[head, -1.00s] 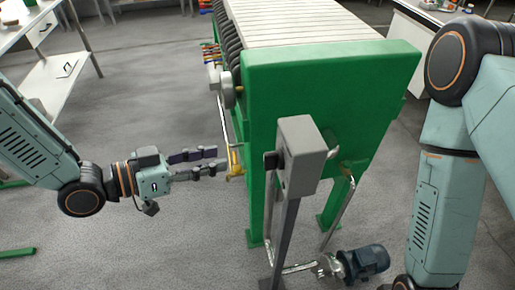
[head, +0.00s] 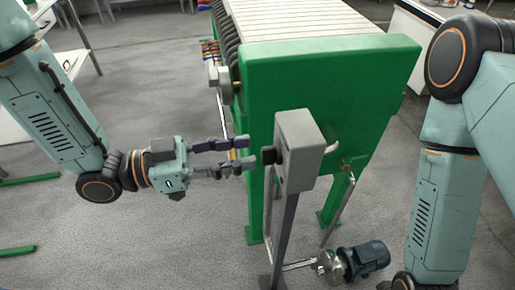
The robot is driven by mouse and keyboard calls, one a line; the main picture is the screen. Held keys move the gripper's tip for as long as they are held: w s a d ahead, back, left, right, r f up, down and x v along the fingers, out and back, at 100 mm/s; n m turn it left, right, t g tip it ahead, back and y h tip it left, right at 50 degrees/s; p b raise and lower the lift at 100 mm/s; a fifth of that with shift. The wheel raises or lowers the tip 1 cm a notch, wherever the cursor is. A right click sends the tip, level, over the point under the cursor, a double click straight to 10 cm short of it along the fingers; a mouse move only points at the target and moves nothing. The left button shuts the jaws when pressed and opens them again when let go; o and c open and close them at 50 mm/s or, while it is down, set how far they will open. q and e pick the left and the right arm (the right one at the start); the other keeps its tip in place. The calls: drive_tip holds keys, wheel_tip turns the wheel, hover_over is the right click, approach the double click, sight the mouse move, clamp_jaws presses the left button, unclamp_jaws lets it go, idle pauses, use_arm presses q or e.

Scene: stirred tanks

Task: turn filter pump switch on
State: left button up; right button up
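A grey switch box (head: 300,150) stands on a grey post in front of the green filter press. A small dark switch knob (head: 268,155) sticks out of its left side. I cannot tell which position the knob is in. My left gripper (head: 246,154) points right at the knob from the left, its fingers slightly apart with nothing between them. The fingertips are close to the knob; a small gap seems to remain. A pump with a dark blue motor (head: 366,260) sits on the floor below right of the box. My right arm is at the right; its gripper is out of view.
The green filter press (head: 345,95) with its pale plates stands behind the box. Metal pipes run beside the post. A white table (head: 402,22) is at the back right, and white furniture is at the left. The grey floor at lower left is mostly free.

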sight(262, 150)
use_arm(q)
drive_tip(key=shift+x, duration=1.85)
drive_tip(key=shift+c, duration=0.2)
clamp_jaws()
